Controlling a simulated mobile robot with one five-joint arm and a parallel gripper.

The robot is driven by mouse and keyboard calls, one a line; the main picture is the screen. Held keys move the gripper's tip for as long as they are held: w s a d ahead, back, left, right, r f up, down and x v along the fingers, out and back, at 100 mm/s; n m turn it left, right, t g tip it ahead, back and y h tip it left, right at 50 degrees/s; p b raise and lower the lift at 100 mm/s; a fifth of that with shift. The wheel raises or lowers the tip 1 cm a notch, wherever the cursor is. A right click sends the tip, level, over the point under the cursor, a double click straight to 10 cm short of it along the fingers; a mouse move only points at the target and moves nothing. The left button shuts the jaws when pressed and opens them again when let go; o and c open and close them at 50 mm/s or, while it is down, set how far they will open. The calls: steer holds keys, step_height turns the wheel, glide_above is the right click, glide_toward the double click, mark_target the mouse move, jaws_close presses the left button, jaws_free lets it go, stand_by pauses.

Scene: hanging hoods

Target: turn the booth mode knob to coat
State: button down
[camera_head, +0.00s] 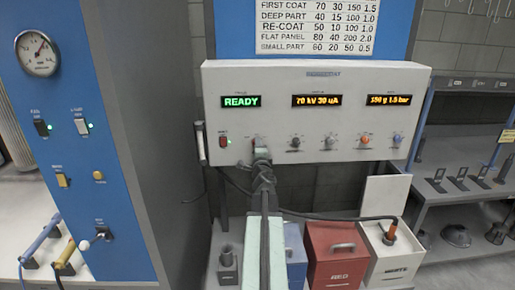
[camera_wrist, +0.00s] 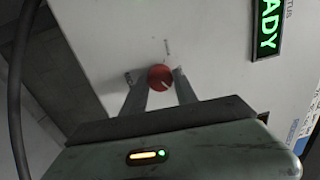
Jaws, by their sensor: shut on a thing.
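A round red knob (camera_wrist: 160,77) with a pale pointer line sits on the white control box (camera_head: 310,90). Its label is too small to read, and I cannot tell whether it is the booth mode knob. My gripper (camera_head: 261,150) is at the box face, below and right of the green READY display (camera_head: 241,101). In the wrist view, the fingers of my gripper (camera_wrist: 155,77) are on both sides of the red knob, shut on it. In the head view my gripper mostly hides that knob. The pointer slants in the wrist view.
A red switch (camera_head: 223,141) is left of my gripper, and a dark knob (camera_head: 295,143) is right of it. The blue cabinet (camera_head: 60,120) at left carries switches and a white-tipped control (camera_head: 101,232). Bins, including a red one (camera_head: 334,255), stand below, with a cable across.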

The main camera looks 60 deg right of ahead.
steer(key=shift+m, duration=0.3)
steer(key=c, duration=0.9)
jaws_free()
steer(key=shift+c, duration=0.2)
